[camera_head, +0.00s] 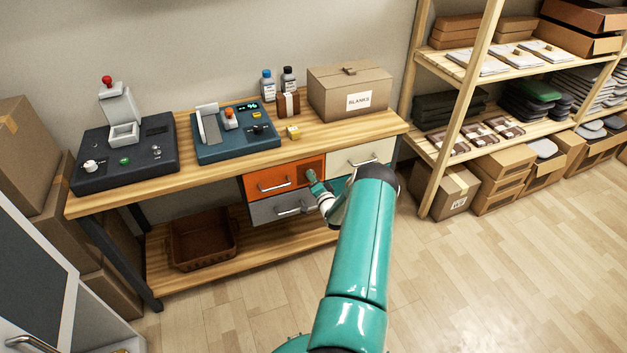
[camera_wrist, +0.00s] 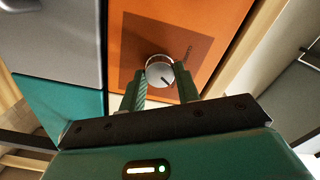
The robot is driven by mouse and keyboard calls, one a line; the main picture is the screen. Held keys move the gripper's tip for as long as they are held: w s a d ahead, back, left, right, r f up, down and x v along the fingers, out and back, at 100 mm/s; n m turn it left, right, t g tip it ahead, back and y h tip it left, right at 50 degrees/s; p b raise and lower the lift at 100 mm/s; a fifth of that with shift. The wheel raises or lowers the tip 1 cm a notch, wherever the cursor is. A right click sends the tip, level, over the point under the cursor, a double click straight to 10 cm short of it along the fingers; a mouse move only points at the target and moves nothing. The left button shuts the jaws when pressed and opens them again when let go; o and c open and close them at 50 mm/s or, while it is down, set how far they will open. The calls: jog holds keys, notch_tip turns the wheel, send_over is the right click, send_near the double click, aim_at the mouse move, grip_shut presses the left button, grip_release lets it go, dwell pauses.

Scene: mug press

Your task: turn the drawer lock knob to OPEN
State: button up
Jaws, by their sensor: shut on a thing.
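The lock knob (camera_wrist: 159,70) is a round silver knob on the orange drawer (camera_wrist: 133,25), set on a darker brownish square patch. A small dark pointer line shows on its face. In the head view my gripper (camera_head: 313,182) is at the right end of the orange drawer front (camera_head: 265,172), which is closed. The knob is hidden there behind my gripper.
The orange drawer's handle (camera_head: 274,188) is left of my gripper. A grey drawer (camera_head: 263,213) is below and a cream drawer (camera_head: 345,162) to the right. The workbench (camera_head: 190,165) carries two machines and a BLANKS box (camera_head: 335,92). A wooden shelf post (camera_head: 462,105) stands at right.

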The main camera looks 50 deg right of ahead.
jog(key=shift+m, duration=0.6)
jog(key=o, duration=1)
jog(key=v, duration=1.3)
jog(key=shift+s+a, duration=0.2)
jog(key=shift+s, duration=0.1)
